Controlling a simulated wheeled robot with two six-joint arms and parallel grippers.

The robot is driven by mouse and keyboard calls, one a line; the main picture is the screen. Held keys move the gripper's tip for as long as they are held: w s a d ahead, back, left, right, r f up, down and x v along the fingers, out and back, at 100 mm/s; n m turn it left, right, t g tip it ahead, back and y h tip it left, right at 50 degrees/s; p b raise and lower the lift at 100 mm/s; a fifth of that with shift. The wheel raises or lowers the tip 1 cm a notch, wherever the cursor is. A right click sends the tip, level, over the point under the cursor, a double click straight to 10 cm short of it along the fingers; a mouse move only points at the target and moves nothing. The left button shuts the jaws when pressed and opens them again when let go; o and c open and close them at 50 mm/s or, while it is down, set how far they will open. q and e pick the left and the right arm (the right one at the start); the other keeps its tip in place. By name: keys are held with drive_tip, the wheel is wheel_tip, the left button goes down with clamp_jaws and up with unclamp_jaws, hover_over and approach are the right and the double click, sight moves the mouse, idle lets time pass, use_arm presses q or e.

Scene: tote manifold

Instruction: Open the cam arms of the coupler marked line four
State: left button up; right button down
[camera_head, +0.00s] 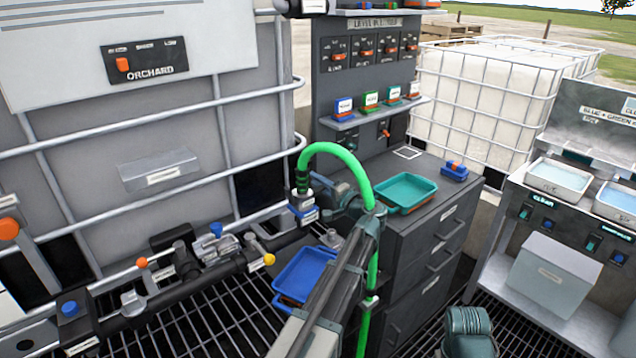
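A manifold pipe (200,283) runs along the front of the caged tote, with several fittings and small white tags. At its right end a coupler (303,201) with a blue band and a white label stands upright. A green hose (345,155) rises from it and arches over to the right. The writing on the tags is too small to read, so I cannot tell which is line four. My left gripper (328,197) is just right of this coupler, pointing left at it. Its fingertips are small and partly merged with the coupler, so contact and opening are unclear. My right gripper is not in view.
A blue tray (303,276) sits low beside my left arm. A teal tray (406,191) and a blue-orange item (454,171) lie on the grey cabinet (432,262). The tote (150,130) stands behind the pipe. A bench (509,178) with bins is at right. The floor is dark grating.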

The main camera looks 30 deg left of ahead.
use_arm(q)
drive_tip(key=shift+d, duration=0.1)
drive_tip(key=v, duration=1.3)
drive_tip(key=shift+s+d, duration=0.2)
drive_tip(key=shift+d, duration=0.05)
